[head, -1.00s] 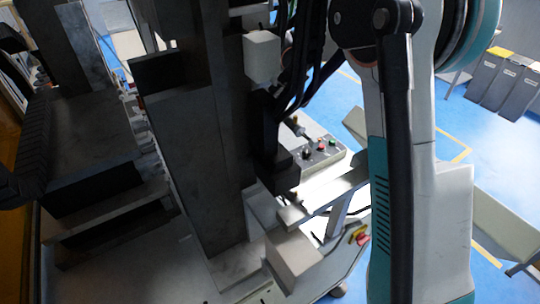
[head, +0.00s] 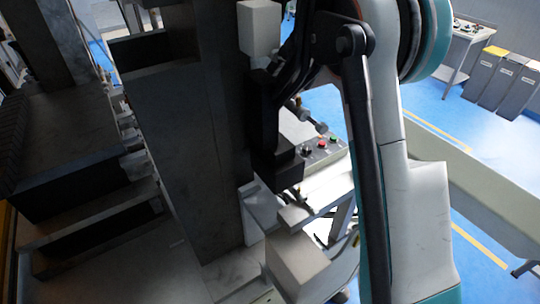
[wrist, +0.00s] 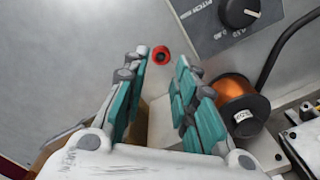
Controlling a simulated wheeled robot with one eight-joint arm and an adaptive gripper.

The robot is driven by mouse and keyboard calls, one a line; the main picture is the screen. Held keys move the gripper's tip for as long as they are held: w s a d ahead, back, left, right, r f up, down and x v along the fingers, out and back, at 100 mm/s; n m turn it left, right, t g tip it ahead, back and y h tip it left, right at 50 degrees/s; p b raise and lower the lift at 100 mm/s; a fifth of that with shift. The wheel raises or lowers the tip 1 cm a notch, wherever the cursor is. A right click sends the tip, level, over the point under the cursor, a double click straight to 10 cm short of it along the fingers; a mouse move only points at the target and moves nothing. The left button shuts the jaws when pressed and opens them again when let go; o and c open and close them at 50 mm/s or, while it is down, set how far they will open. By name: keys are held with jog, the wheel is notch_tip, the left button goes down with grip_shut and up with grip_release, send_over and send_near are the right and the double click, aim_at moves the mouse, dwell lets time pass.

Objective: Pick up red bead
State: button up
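The red bead (wrist: 160,56), a small red ring with a dark centre, shows in the wrist view just beyond my fingertips, against a grey surface. My gripper (wrist: 163,60) has its two teal-padded fingers spread apart, with a clear gap and nothing held between them. The bead lines up with this gap, nearer the left fingertip in the picture. I cannot tell how far beyond the tips it lies. In the head view I cannot make out the bead or my gripper.
A copper-wire spool (wrist: 238,98) stands close right of my right finger. A panel with a black knob (wrist: 240,12) is at upper right. In the head view, a grey column (head: 205,140) fills the middle, and a control box with buttons (head: 320,152) lies behind it.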

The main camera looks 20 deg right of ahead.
aim_at(270, 152)
jog(key=shift+f+b, duration=0.85)
jog(key=shift+f, duration=1.85)
jog(key=c, duration=0.3)
jog(key=shift+c, duration=0.2)
jog(key=shift+r, duration=0.15)
notch_tip(270, 152, up, 20)
jog(key=p, duration=0.4)
